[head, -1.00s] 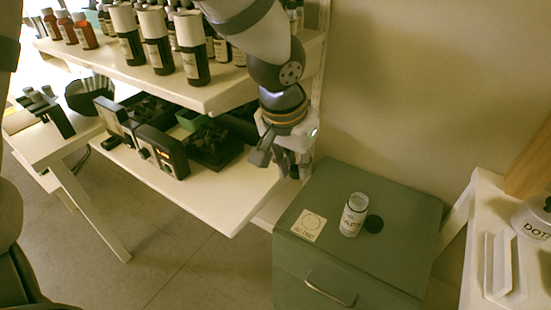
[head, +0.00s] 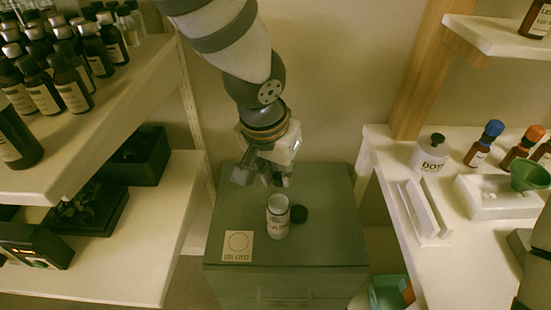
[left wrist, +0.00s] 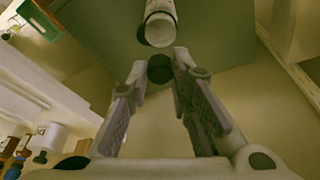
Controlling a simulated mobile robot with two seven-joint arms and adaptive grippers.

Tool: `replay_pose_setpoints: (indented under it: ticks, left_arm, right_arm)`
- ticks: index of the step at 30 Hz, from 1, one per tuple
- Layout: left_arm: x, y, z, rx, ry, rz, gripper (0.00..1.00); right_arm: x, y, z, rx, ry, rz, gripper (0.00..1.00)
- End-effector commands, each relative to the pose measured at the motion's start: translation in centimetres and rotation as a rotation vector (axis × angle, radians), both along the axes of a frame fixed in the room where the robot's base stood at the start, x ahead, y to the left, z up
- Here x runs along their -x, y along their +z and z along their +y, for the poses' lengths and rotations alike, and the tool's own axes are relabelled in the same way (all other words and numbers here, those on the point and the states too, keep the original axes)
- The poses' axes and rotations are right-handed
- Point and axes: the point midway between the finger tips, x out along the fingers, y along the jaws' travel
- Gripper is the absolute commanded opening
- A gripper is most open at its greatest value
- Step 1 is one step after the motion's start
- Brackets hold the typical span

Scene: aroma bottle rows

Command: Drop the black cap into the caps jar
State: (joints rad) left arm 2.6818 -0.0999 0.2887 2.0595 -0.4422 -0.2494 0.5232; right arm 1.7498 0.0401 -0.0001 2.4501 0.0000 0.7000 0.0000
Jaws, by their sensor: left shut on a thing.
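The caps jar (head: 278,217) is a small white open jar with a label, upright on the green cabinet top. It also shows at the top of the left wrist view (left wrist: 159,20). My left gripper (head: 264,178) is above the cabinet, just above and behind the jar in the head view. In the left wrist view its fingers (left wrist: 160,72) are shut on the small black cap (left wrist: 160,68), which lies apart from the jar's mouth there. The cap is hardly visible in the head view. My right gripper is not in view.
A dark round lid (head: 298,213) lies right beside the jar. A square card with a circle (head: 238,246) lies front left on the cabinet (head: 340,240). Shelves with dark bottles (head: 70,90) stand at left. A white table (head: 450,260) with a DOT jar (head: 430,155) stands at right.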

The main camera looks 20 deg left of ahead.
Motion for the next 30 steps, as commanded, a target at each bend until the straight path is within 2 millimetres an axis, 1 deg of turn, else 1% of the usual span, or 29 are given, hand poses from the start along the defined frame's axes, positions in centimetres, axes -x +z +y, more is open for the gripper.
replay_pose_setpoints:
  ticks: [1,3,9,15,22,23,24,26,30]
  left_arm:
    - [0.1,-0.9,0.0,-0.003,0.000,0.004,0.09]
    - [0.0,-2.0,0.0,-0.001,0.001,0.003,0.09]
    - [0.0,-4.4,0.0,-0.002,0.001,0.002,0.09]
    - [0.0,-5.4,0.0,0.000,0.000,0.000,0.09]
    - [0.0,-5.5,0.0,0.000,0.000,-0.001,0.09]
    - [0.0,-5.5,0.0,0.000,0.000,-0.001,0.22]
    - [0.0,-5.5,0.0,0.000,0.000,-0.001,0.31]
    - [0.0,-5.5,0.0,0.000,0.001,-0.001,0.43]
    - [0.0,-5.5,0.0,0.000,0.001,-0.001,0.43]
  right_arm:
    - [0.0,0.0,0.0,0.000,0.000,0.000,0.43]
    - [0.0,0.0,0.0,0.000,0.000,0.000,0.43]
    - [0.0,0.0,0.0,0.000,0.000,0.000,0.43]
    - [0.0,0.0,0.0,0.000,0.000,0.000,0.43]
    - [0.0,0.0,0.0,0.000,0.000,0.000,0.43]
    - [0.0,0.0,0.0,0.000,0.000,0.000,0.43]
    - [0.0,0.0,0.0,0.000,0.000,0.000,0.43]
    - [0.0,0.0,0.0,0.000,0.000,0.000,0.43]
    - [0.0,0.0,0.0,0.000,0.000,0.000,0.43]
